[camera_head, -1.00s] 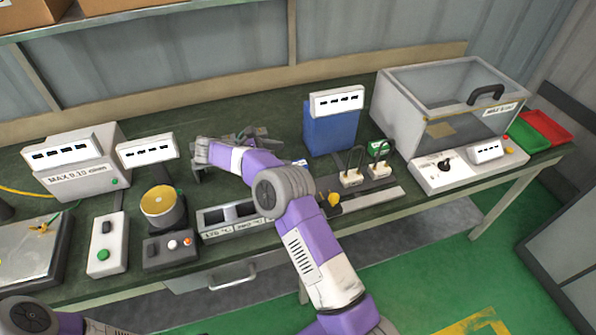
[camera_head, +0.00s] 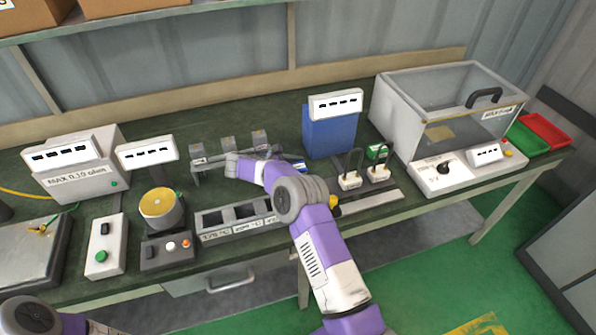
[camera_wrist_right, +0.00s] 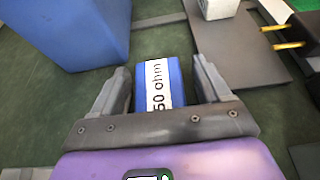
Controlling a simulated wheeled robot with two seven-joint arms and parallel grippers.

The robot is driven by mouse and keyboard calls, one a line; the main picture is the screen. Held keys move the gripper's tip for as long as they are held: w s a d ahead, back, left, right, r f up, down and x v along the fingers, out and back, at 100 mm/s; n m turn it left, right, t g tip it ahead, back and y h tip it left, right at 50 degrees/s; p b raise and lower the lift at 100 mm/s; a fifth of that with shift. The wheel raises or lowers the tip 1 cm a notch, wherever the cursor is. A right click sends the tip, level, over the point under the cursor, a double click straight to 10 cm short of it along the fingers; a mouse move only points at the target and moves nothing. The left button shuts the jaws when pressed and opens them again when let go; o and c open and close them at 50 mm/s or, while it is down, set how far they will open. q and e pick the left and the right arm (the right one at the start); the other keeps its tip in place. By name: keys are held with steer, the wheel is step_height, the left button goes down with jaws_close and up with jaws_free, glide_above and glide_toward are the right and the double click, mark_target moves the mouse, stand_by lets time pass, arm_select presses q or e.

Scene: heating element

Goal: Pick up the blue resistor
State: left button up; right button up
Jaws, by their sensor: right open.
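The blue resistor (camera_wrist_right: 173,84), with a white "50 ohm" label, lies between the two fingers of my right gripper (camera_wrist_right: 160,72) in the right wrist view. The fingers stand apart on either side of it, with a gap visible on its right. In the head view the resistor (camera_head: 299,166) shows only as a small blue patch behind my right arm, left of the plug connectors. My right gripper is largely hidden there by its own arm. My left gripper is outside the frames; only part of the left arm shows at the lower left.
A blue box (camera_head: 329,132) stands close behind the resistor. Plug connectors (camera_head: 349,181) sit to its right. A rack of grey blocks (camera_head: 228,144) is to the left, and a tray with dark wells (camera_head: 238,213) lies in front. A clear-lidded case (camera_head: 450,100) stands further right.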

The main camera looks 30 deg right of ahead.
steer(key=shift+c, duration=0.2)
steer(key=c, duration=1.1)
